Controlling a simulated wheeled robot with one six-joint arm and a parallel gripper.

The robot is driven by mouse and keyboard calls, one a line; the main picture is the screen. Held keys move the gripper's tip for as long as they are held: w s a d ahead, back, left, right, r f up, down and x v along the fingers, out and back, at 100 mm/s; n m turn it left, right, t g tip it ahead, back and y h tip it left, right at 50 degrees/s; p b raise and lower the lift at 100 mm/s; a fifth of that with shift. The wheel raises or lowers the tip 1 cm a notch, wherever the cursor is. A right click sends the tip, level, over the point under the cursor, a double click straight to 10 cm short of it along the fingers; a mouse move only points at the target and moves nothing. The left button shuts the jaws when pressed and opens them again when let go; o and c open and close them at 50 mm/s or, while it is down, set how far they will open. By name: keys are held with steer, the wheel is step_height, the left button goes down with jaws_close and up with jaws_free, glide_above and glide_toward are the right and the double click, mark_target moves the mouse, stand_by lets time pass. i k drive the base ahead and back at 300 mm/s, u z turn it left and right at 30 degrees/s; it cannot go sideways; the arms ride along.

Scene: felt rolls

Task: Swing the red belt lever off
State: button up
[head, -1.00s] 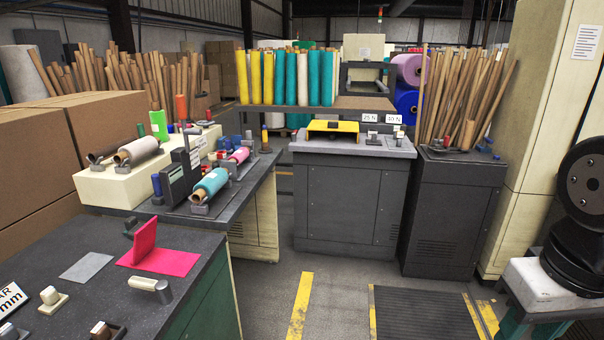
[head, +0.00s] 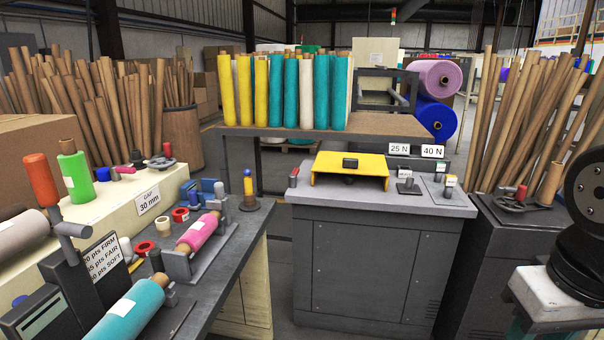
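I cannot tell for certain which part is the belt lever. A small red-topped upright piece (head: 293,177) stands at the left end of the grey console's top, beside the yellow cover (head: 349,169). A larger orange-red handle (head: 40,178) stands upright at the far left, above the dark gauge with the points sign. A small red knob (head: 167,150) shows on the cream machine behind the left bench.
The grey console (head: 380,205) carries signs reading 25 N and 40 N. The left bench (head: 224,243) holds a pink roll (head: 198,233), a teal roll (head: 128,312) and several small rings. Cardboard tubes stand at the right. A rack of yellow and teal rolls stands behind the console.

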mark_target(292, 176)
steer(key=i, duration=2.55)
steer(key=u, duration=1.2)
